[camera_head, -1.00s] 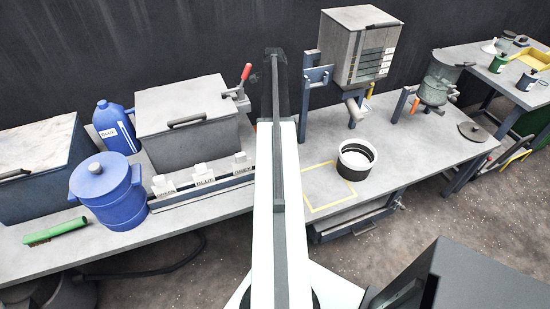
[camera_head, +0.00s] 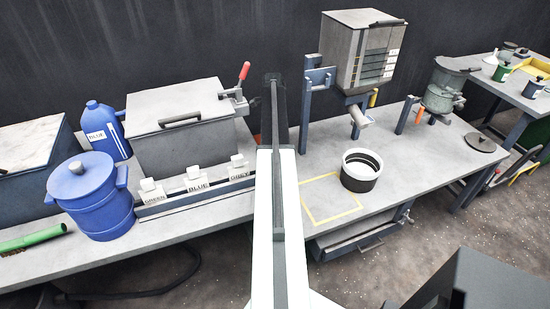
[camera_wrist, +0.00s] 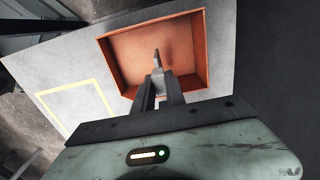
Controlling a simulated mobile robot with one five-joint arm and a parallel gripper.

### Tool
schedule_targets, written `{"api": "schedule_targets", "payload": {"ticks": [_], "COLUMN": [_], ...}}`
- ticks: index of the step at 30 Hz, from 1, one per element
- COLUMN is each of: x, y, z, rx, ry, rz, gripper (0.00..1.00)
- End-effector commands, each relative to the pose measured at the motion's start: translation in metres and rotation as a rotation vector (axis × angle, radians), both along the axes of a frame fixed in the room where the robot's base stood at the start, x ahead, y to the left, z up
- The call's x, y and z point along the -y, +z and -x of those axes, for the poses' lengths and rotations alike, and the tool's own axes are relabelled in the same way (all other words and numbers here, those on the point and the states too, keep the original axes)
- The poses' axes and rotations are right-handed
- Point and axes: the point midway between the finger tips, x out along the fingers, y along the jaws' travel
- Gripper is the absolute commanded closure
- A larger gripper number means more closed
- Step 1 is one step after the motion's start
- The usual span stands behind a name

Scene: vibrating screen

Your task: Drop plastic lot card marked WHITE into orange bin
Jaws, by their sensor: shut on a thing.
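The orange bin (camera_wrist: 122,60) lies below my gripper (camera_wrist: 157,76) in the wrist view, open side up. My fingers are over the bin's opening. They are shut on a thin piece seen nearly edge-on, the lot card (camera_wrist: 156,57); its marking cannot be read.
A yellow outlined square (camera_head: 305,204) is on the bench, with a black-and-white ring (camera_head: 361,180) beside it. Label holders marked GREEN, BLUE and GREY stand on a rack (camera_head: 165,207). A blue pot (camera_head: 95,210) stands left.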

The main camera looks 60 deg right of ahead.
Motion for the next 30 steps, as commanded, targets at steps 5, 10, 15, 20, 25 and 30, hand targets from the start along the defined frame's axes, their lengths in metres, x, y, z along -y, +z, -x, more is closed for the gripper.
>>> {"api": "schedule_targets", "payload": {"ticks": [5,10,15,20,25,30], "x": [0.0,0.0,0.0,0.0,0.0,0.0], "y": [-0.001,0.0,0.0,0.001,0.017,0.048], "z": [0.0,0.0,0.0,0.0,0.0,0.001], "rx": [0.0,0.0,0.0,0.0,0.0,0.0], "ry": [0.0,0.0,0.0,0.0,0.0,0.0], "rz": [0.0,0.0,0.0,0.0,0.0,0.0], "gripper": [1.0,0.59,0.59,0.59,0.59,0.59]}}
